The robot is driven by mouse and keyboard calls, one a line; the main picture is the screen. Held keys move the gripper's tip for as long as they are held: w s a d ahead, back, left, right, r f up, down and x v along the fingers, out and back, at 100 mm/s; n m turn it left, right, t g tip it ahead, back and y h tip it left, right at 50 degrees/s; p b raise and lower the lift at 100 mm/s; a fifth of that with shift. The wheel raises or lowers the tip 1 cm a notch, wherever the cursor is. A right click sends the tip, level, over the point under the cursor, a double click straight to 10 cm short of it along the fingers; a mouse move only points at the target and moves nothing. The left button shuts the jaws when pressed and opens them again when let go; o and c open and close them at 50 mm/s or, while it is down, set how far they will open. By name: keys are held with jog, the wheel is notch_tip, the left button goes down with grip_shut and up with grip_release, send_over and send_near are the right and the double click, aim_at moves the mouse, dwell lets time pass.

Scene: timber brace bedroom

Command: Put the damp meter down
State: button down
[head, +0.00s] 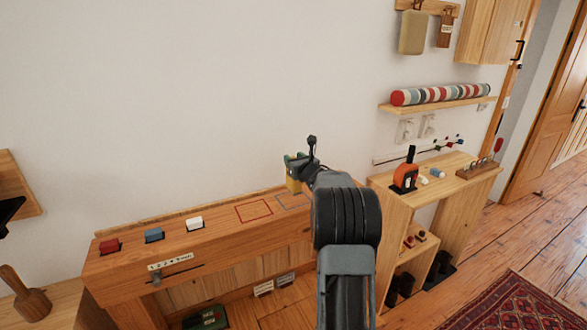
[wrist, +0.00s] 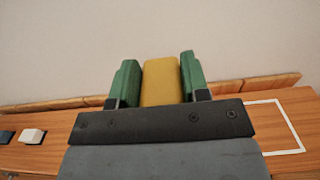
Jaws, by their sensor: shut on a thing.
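My gripper (wrist: 160,80) has green finger pads and is shut on a yellow block-shaped thing, which I take to be the damp meter (wrist: 161,80). In the head view my gripper (head: 299,170) is over the back of the wooden bench (head: 205,243), partly behind my arm. The damp meter (head: 293,186) shows below the fingers, near the blue outlined square (head: 292,201). I cannot tell whether it touches the bench. A red outlined square (head: 254,211) lies to the left, empty. In the wrist view a white outlined area (wrist: 283,130) lies to the right, and its visible part is bare.
Red (head: 109,246), blue (head: 154,235) and white (head: 194,223) blocks stand along the bench's left part. A side stand (head: 450,180) at right holds an orange and black tool (head: 406,174). A wall shelf (head: 440,104) carries a striped roll. The wall is close behind.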

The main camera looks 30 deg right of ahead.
aim_at(295, 188)
jog(key=shift+w+f, duration=0.25)
jog(key=shift+f, duration=1.7)
jog(key=c, duration=0.6)
grip_release()
